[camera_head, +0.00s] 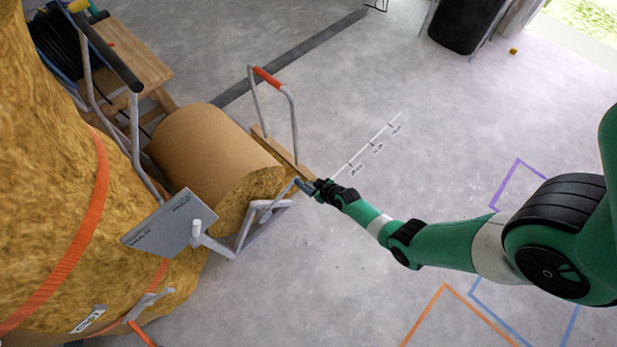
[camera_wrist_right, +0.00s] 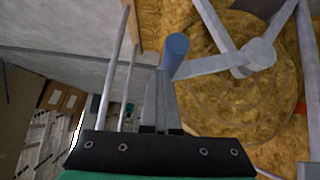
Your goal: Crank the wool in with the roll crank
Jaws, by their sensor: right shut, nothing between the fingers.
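The wool roll (camera_head: 200,150), wrapped in brown paper, lies left of centre in the head view. Its yellow spiral end (camera_wrist_right: 220,105) fills the right of the right wrist view. The roll crank (camera_head: 262,208) is a grey bent bar at that end, with its hub (camera_wrist_right: 262,52) and blue handle (camera_wrist_right: 174,55) in the right wrist view. My right gripper (camera_head: 308,190) is close beside the blue handle. Its fingers (camera_wrist_right: 163,95) are shut and empty, tips next to the handle. I cannot tell whether they touch it. My left gripper is out of view.
A large strapped yellow wool mass (camera_head: 50,190) stands at the left, with a grey plate (camera_head: 170,222) in front. A red-gripped metal handle (camera_head: 267,77) rises behind the roll. A wooden bench (camera_head: 130,55) is farther back.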

